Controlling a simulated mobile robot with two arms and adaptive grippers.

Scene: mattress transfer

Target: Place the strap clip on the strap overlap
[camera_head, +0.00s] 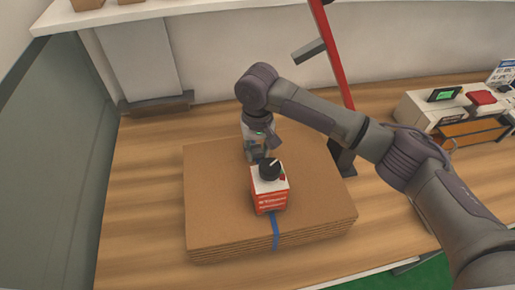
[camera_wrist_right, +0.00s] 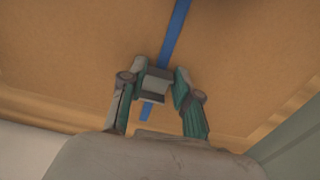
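A stack of brown cardboard (camera_head: 215,195) lies flat on the wooden table. A blue strap (camera_head: 275,230) runs over its front edge and also crosses the cardboard in the right wrist view (camera_wrist_right: 176,28). My right gripper (camera_head: 257,155) points down at the stack, just behind a red and white device. In the right wrist view its teal-padded fingers (camera_wrist_right: 155,84) are shut on a small grey strap clip (camera_wrist_right: 152,88). The clip lines up with the strap, which shows on both sides of it. I cannot tell whether it touches the strap. The overlap is not clearly visible. My left gripper is out of view.
The red and white device with a black knob (camera_head: 269,190) stands on the stack, close in front of my right gripper. A red post (camera_head: 333,60) rises behind. A white unit (camera_head: 440,105) stands at right. The table's left side (camera_head: 145,200) is clear.

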